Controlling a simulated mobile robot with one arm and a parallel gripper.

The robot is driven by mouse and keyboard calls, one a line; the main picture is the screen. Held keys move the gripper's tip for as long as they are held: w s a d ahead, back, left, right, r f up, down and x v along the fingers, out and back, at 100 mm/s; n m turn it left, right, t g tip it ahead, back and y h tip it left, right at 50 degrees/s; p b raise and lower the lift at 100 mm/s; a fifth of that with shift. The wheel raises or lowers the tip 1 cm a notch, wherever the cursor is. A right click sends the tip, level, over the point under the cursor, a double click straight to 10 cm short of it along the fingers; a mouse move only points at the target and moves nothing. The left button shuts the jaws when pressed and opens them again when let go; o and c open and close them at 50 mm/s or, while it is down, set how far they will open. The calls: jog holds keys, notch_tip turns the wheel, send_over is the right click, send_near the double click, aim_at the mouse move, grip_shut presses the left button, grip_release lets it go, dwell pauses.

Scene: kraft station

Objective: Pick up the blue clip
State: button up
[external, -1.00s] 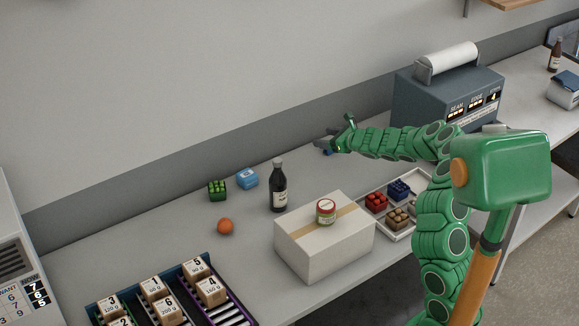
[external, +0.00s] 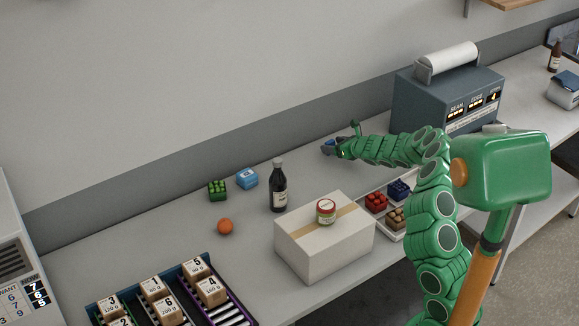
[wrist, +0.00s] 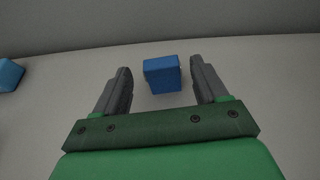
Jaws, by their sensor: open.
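The blue clip (wrist: 162,75) shows in the wrist view as a small blue block on the grey counter, near the wall. My gripper (wrist: 160,80) is open. Its two grey fingers stand left and right of the clip, with a gap on each side and no contact visible. In the external view my gripper (external: 335,148) is low over the back of the counter. The clip (external: 329,142) shows there only as a small blue patch, mostly hidden by the fingers.
A light blue block (external: 247,178), a green block (external: 217,190), a dark bottle (external: 278,186) and an orange ball (external: 225,226) stand left of my gripper. A white box (external: 325,245) with a jar (external: 326,211) is in front. A grey machine (external: 448,98) stands to the right.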

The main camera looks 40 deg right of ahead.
aim_at(332, 144)
jog(key=shift+f+x, duration=0.2)
jog(key=shift+x, duration=1.65)
jog(key=shift+w, duration=0.45)
jog(key=shift+f, duration=0.1)
jog(key=c, duration=1)
